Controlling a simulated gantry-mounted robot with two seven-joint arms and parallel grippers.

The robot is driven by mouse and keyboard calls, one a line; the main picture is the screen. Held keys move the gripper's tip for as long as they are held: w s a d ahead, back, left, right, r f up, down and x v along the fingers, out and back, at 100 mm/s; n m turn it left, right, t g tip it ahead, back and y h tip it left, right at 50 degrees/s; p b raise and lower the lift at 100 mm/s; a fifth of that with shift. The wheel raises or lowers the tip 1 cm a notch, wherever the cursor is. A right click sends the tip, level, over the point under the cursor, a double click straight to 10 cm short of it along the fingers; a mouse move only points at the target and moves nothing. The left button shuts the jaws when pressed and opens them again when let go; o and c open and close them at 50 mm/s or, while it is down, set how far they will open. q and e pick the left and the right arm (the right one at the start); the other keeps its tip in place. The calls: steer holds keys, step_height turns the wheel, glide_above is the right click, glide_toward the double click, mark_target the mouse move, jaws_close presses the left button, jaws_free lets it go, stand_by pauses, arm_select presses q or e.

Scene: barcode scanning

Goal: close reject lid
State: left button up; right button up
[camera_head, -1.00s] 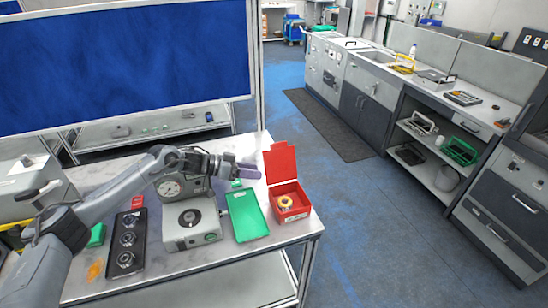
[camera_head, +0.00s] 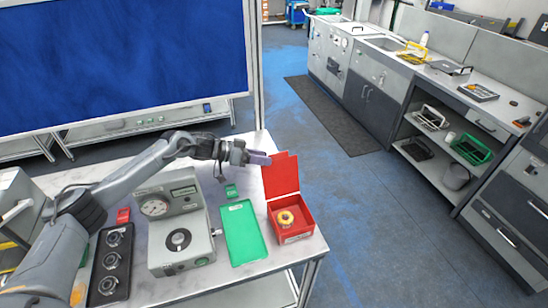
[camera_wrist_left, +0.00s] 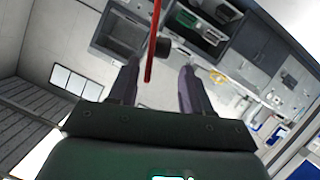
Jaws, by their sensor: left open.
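The red reject box (camera_head: 291,232) stands at the right end of the table. Its red lid (camera_head: 281,177) is open and stands upright at the back of the box. A ring-shaped part with a yellow rim (camera_head: 286,217) lies inside the box. My left gripper (camera_head: 262,158) is open at the upper left edge of the lid. In the left wrist view the lid (camera_wrist_left: 153,42) shows edge-on as a thin red strip between the lines of the open fingers (camera_wrist_left: 157,75). I cannot tell whether they touch it. My right gripper is out of view.
A green tray (camera_head: 243,233) lies left of the red box, with a small green block (camera_head: 231,191) behind it. A grey gauge device (camera_head: 178,245) and a black tray with several round parts (camera_head: 111,265) stand farther left. The floor right of the table is clear.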

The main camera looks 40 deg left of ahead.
mark_target(274, 159)
arm_select(q)
steer(key=shift+x, duration=2.4)
steer(key=shift+a, duration=0.1)
steer(key=shift+c, duration=0.2)
jaws_close()
